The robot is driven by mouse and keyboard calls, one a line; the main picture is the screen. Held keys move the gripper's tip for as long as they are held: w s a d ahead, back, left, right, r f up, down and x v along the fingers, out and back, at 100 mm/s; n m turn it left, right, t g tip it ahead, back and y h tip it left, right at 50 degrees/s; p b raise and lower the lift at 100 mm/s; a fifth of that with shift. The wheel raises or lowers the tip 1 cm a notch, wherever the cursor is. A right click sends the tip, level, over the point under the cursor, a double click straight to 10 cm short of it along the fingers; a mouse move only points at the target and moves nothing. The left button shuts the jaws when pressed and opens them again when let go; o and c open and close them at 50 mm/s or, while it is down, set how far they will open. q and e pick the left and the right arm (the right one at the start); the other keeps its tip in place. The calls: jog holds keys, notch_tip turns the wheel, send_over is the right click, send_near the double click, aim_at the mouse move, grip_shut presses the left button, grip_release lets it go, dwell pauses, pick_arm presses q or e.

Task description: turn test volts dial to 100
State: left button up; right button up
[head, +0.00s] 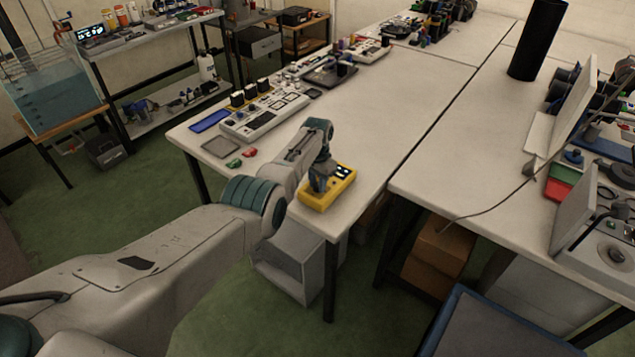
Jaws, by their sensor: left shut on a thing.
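A yellow tester box (341,186) with a dark top panel lies on the near corner of the white table (386,140). My left arm comes in from the left, and my left gripper (320,186) points down onto the left part of the box. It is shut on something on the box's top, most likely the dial. The gripper hides the dial and its scale, so I cannot read the setting. My right gripper is not in view.
A grey panel with black knobs (264,116), a blue tray (209,121) and small red and green pieces (249,153) lie to the left on the table. A black cylinder (537,40) stands on the right table. The tabletop right of the box is clear.

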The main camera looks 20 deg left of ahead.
pick_arm(q)
jog(key=shift+m, duration=0.5)
jog(key=o, duration=1)
jog(key=shift+r, duration=0.15)
